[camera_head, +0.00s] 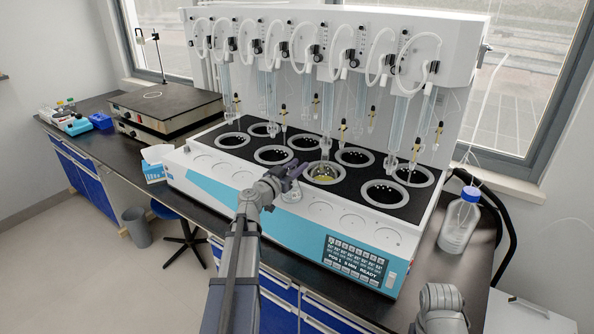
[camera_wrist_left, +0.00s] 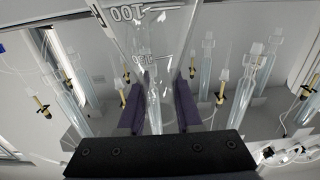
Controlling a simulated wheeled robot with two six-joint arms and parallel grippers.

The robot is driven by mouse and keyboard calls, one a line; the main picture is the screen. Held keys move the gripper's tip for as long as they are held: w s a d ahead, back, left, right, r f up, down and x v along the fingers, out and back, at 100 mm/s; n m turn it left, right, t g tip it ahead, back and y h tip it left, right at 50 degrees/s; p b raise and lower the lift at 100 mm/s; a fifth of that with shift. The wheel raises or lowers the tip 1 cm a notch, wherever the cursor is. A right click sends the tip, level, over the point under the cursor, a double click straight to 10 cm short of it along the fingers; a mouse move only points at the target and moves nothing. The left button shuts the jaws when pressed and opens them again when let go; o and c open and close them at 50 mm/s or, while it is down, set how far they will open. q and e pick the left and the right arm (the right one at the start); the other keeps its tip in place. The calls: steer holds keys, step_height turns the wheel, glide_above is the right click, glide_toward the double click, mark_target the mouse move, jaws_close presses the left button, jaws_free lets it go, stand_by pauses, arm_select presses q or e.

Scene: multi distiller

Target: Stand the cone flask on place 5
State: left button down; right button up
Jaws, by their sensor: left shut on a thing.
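My left gripper (camera_head: 292,171) is shut on the clear glass cone flask (camera_head: 292,194), above the front ledge of the distiller. In the left wrist view the flask (camera_wrist_left: 150,20) shows large white graduation marks, with its neck between the purple fingers (camera_wrist_left: 158,112). The flask looks about upright; I cannot tell whether its base touches the ledge. The ledge has a row of round places (camera_head: 353,221); their numbers are too small to read. My right gripper is out of the head view; only part of my right arm shows at the lower right.
Glass tubes hang above the wells. A blue-capped bottle (camera_head: 458,225) stands at the right. A tissue box (camera_head: 153,168) stands at the left.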

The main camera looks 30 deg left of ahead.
arm_select(q)
steer(key=shift+f, duration=0.1)
steer(key=c, duration=0.6)
jaws_free()
steer(key=shift+r, duration=0.25)
steer(key=s, duration=0.8)
steer(key=s+a, duration=0.1)
steer(key=s, duration=0.3)
steer(key=shift+f, duration=0.15)
steer(key=shift+s, duration=0.1)
